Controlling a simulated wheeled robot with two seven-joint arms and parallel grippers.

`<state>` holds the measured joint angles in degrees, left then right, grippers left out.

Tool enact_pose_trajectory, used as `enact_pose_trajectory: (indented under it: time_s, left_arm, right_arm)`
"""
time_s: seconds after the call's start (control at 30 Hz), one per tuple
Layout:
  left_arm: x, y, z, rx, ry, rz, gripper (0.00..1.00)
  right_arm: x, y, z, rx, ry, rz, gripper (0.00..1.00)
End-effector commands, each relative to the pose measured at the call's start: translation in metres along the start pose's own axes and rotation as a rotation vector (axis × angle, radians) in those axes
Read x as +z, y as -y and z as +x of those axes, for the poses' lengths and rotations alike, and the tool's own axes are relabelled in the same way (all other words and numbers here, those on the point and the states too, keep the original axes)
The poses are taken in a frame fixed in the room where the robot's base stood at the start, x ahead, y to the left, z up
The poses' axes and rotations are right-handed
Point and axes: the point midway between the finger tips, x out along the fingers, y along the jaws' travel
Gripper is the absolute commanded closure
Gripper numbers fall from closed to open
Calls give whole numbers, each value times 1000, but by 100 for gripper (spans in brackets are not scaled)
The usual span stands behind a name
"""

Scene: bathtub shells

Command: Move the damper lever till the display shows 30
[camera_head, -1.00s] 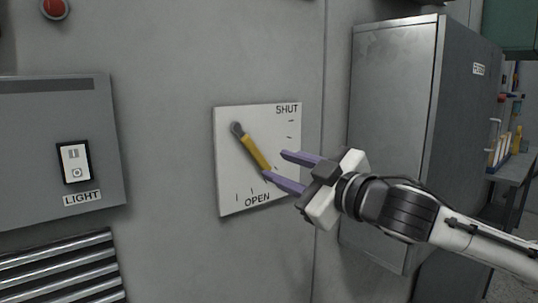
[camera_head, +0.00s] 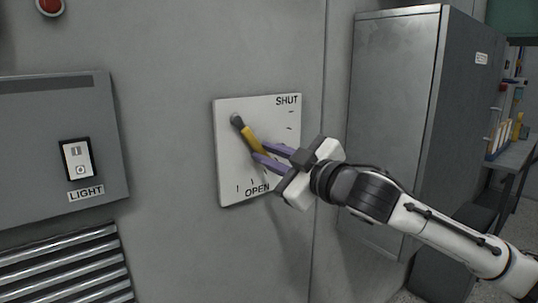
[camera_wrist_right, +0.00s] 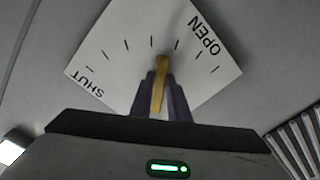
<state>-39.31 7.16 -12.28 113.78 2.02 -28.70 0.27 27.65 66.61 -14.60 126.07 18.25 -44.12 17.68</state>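A white damper plate (camera_head: 229,175) on the grey wall carries the words SHUT at its upper right and OPEN at its bottom, with tick marks between. Its lever has a dark pivot and a yellow grip (camera_head: 249,138) and slants down to the right. My right gripper (camera_head: 259,151) has its two purple fingers on either side of the yellow grip, closed on it. In the right wrist view the yellow grip (camera_wrist_right: 161,72) stands between the fingers, with ticks on both sides. The fingers hide the lever's outer end in the head view. I see no number display. My left gripper is out of view.
A light switch panel (camera_head: 30,130) is left of the plate, with a slatted vent (camera_head: 65,265) below and a red button (camera_head: 50,7) above. A grey metal cabinet (camera_head: 395,110) stands to the right, close to my right arm.

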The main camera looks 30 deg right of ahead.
Motion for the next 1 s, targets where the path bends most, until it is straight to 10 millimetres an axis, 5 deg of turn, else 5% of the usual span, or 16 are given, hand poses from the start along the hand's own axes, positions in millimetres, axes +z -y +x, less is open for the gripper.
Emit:
enact_pose_trajectory:
  time_s: [0.77, 0.8, 0.9, 1.0]
  left_arm:
    - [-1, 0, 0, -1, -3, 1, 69]
    - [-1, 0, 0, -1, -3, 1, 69]
    - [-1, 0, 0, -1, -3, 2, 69]
    - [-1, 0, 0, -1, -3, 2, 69]
  right_arm:
    - [-1, 13, 0, -1, 1, 141, 100]
    - [-1, 13, 0, -1, 1, 140, 81]
    - [-1, 13, 0, -1, 1, 140, 66]
    - [-1, 13, 0, 0, 1, 140, 66]
